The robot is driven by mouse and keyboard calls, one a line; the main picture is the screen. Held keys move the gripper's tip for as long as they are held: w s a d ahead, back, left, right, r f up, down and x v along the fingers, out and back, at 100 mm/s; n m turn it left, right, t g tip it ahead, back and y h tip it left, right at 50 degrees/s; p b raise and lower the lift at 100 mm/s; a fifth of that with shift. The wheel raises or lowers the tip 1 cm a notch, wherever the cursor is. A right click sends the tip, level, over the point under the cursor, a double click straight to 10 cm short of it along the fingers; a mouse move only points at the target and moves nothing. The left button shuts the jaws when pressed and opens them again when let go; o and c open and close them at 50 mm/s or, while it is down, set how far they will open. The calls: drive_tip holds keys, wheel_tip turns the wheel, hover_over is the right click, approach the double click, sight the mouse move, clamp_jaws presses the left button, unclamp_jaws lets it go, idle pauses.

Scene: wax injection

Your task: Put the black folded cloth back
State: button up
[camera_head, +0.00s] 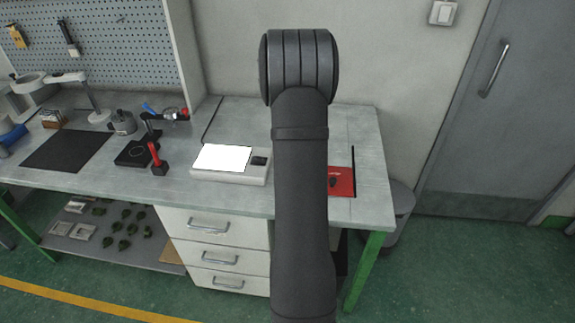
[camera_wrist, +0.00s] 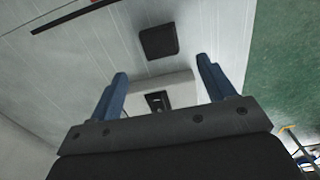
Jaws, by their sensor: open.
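A black square that looks like the folded cloth (camera_wrist: 158,42) lies flat on the bench top in the wrist view. It is ahead of my gripper (camera_wrist: 162,67), whose two blue fingers are spread apart with nothing held. The cloth is outside the gap, beyond the fingertips. Between the fingers, farther back, shows a white device with a dark part on it (camera_wrist: 177,84). In the head view my arm stands upright in front of the bench and hides the gripper and the cloth. The white device (camera_head: 230,176), with a bright white panel, is left of my arm there.
A red mat (camera_head: 343,188) with a small dark object lies right of my arm. A red-and-black tool (camera_head: 158,161), a small black plate (camera_head: 137,152) and a large dark mat (camera_head: 67,150) are farther left. The bench's right end (camera_head: 375,190) is bare.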

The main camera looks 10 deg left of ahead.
drive_tip(key=shift+r, duration=2.1)
wheel_tip(320, 180, down, 12)
drive_tip(key=shift+r, duration=1.65)
